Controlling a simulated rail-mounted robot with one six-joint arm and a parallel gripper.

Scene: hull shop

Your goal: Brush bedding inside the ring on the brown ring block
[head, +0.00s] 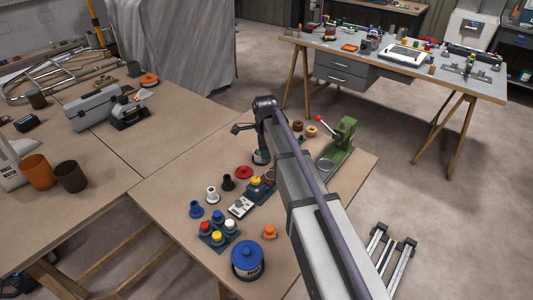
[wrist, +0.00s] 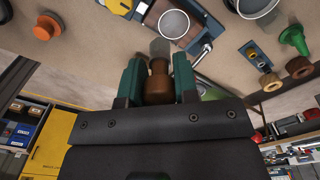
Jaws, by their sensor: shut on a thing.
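My gripper (wrist: 157,85) is shut on a brown-handled brush (wrist: 158,72) with a blunt grey end, held between two teal fingers in the wrist view. In the head view my gripper (head: 261,157) hangs over the near table, partly hidden by my arm. Two ring blocks sit close together on that table, a darker brown one (head: 297,126) and a lighter tan one (head: 311,132). They also show at the right of the wrist view, the darker brown one (wrist: 299,67) beside the tan one (wrist: 271,82). The brush is apart from both. I cannot see any bedding inside either ring.
A green press (head: 341,136) with a red knob stands right of my arm. A blue tub (head: 248,258), an orange knob piece (head: 269,232) and a tray of coloured caps (head: 213,238) are at the front. A round metal cup (wrist: 174,24) lies beyond the brush in the wrist view.

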